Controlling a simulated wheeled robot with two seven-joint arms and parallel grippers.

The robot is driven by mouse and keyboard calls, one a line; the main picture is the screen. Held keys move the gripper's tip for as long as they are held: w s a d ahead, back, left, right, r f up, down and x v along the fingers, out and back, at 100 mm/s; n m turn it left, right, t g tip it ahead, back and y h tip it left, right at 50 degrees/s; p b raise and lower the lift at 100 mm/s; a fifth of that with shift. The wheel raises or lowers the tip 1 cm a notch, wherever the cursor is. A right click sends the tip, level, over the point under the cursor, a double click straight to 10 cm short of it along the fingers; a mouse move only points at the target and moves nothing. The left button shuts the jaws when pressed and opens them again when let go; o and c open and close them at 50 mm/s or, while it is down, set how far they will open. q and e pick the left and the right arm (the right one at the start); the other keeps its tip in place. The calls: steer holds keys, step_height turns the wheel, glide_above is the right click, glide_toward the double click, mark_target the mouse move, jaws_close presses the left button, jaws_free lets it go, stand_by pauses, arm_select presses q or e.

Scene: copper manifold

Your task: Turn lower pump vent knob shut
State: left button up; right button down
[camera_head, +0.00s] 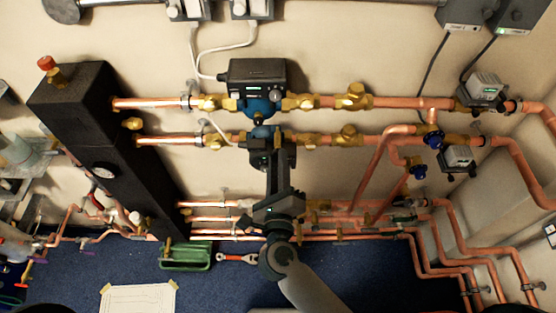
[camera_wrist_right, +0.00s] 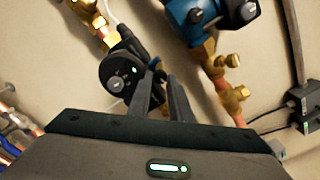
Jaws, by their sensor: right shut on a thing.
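The lower pump (camera_head: 257,150), a dark pump with a blue body, sits on the second copper line below the upper pump (camera_head: 258,80). In the right wrist view the lower pump's round black face (camera_wrist_right: 118,72) shows a small green light. My right gripper (camera_head: 279,163) reaches up from below to the right part of this face. In the wrist view its two dark fingers (camera_wrist_right: 161,76) are close together at the edge of the face. The vent knob is too dark and covered by the fingertips to make out clearly. My left gripper is not in view.
Copper pipes with brass valves (camera_head: 355,96) run along the wall on both sides. A tall black manifold (camera_head: 90,125) with a gauge stands left. A green toolbox (camera_head: 186,255) and a red wrench (camera_head: 236,258) lie on the blue floor. Lower pipes run behind my right arm.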

steer(key=n+p, duration=0.2)
steer(key=n, duration=1.4)
stand_by(0.4)
steer(key=c, duration=1.6)
jaws_free()
steer(key=shift+s, duration=0.1)
steer(key=s, duration=0.7)
steer(key=shift+s, duration=0.2)
